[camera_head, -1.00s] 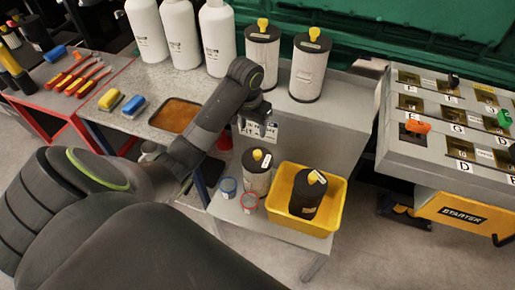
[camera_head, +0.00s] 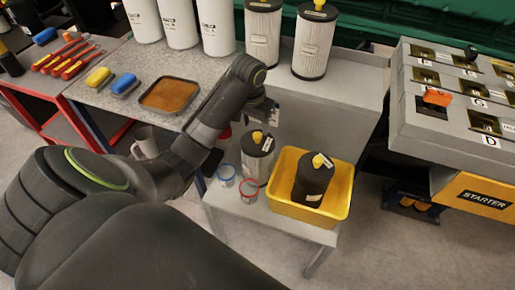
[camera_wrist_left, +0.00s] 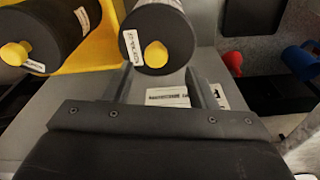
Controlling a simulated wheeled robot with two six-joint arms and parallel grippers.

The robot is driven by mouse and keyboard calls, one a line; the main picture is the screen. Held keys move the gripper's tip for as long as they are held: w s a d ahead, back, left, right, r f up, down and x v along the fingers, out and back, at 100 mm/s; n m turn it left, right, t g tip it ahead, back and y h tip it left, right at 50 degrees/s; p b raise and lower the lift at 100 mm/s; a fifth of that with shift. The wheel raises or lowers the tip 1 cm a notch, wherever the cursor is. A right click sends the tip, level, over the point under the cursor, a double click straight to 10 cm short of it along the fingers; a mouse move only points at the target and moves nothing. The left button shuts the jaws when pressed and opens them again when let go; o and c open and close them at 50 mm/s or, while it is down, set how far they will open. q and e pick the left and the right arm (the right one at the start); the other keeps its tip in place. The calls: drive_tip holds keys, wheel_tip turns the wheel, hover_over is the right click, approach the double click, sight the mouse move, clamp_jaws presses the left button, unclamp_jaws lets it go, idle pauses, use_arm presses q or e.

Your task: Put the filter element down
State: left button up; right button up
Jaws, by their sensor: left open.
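A filter element (camera_head: 257,160) with a black top, yellow knob and pale body stands upright on the low grey shelf, left of the yellow tray (camera_head: 340,205). A second filter element (camera_head: 312,181) stands in the tray. My left gripper (camera_head: 266,110) is open and empty, above and behind the first one in the head view. In the left wrist view the open fingers (camera_wrist_left: 162,88) point towards a black filter top (camera_wrist_left: 158,35), with a gap between. The tray filter's top (camera_wrist_left: 40,40) shows at the left there. My right gripper is not in view.
Two more filters (camera_head: 313,45) and several white bottles (camera_head: 180,28) stand behind.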

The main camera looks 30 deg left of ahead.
sight(257, 134)
use_arm(q)
drive_tip(key=f, duration=0.4)
drive_tip(key=shift+w+d+f+b, duration=0.2)
drive_tip(key=shift+d+f+b, duration=0.1)
drive_tip(key=shift+b, duration=0.1)
drive_tip(key=shift+a, duration=0.1)
clamp_jaws()
drive_tip(key=shift+r, duration=0.1)
